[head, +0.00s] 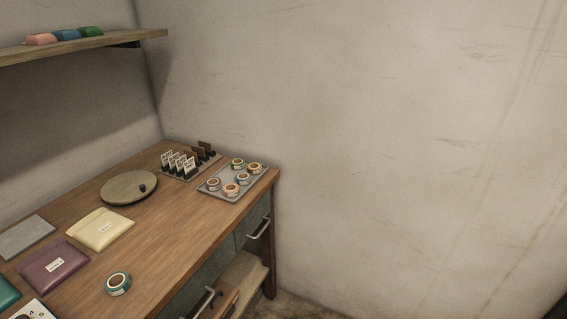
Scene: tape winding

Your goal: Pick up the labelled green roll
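A teal-green tape roll (118,284) lies by itself on the wooden table near its front edge. On the grey tray (207,192) at the far right end of the table sit several more rolls. Among them are a dark green roll (237,164) at the back, a teal roll (242,179) in the middle, and reddish or orange ones such as the roll (231,190) at the front. The rolls are too small for me to read any label. Neither of my grippers is in view.
The table (155,235) also holds a round wooden board (120,188) with a dark knob, a rack of small cards (188,165), a cream pouch (101,229), a purple pouch (53,264) and a grey slab (25,236). A shelf (85,45) hangs above. Drawers with handles (259,228) face the front.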

